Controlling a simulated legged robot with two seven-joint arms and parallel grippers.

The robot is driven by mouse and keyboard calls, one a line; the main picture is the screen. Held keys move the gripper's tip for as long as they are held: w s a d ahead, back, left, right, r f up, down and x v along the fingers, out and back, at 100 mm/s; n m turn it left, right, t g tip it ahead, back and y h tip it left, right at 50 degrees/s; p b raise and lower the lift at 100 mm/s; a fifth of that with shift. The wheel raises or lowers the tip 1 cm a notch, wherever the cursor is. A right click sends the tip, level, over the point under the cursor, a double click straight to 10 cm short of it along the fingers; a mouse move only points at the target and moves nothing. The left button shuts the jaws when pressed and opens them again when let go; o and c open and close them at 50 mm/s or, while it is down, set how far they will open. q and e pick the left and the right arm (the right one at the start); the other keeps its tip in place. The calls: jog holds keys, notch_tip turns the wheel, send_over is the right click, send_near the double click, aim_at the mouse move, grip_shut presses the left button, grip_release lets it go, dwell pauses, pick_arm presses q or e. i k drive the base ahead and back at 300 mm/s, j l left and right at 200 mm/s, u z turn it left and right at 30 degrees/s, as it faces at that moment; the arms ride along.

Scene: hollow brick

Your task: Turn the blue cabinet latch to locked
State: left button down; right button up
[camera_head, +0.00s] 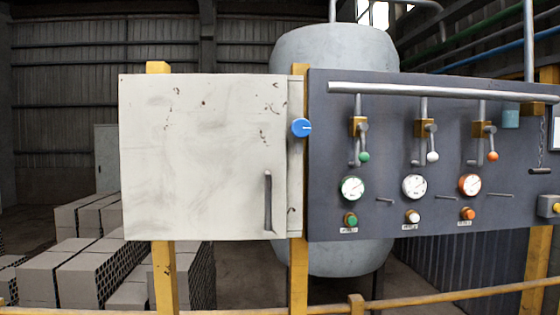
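The blue cabinet latch (300,127) is a round blue knob with a small white mark at its right side. It sits on the narrow strip along the right edge of a white, scuffed cabinet (200,150). The cabinet door looks shut, with a dark vertical handle (268,200) at its lower right. Neither of my grippers is in view, and nothing touches the latch.
Right of the cabinet is a dark panel (330,210) with a horizontal pipe, levers, gauges and buttons. A yellow rail (440,295) crosses the bottom front. Grey hollow bricks (80,270) are stacked at lower left; a large tank (335,50) stands behind.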

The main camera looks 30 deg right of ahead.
aim_at(300, 128)
jog(key=z, duration=1.15)
jog(key=i+l+u, duration=0.1)
jog(key=l+u, duration=0.15)
jog(key=l, duration=0.15)
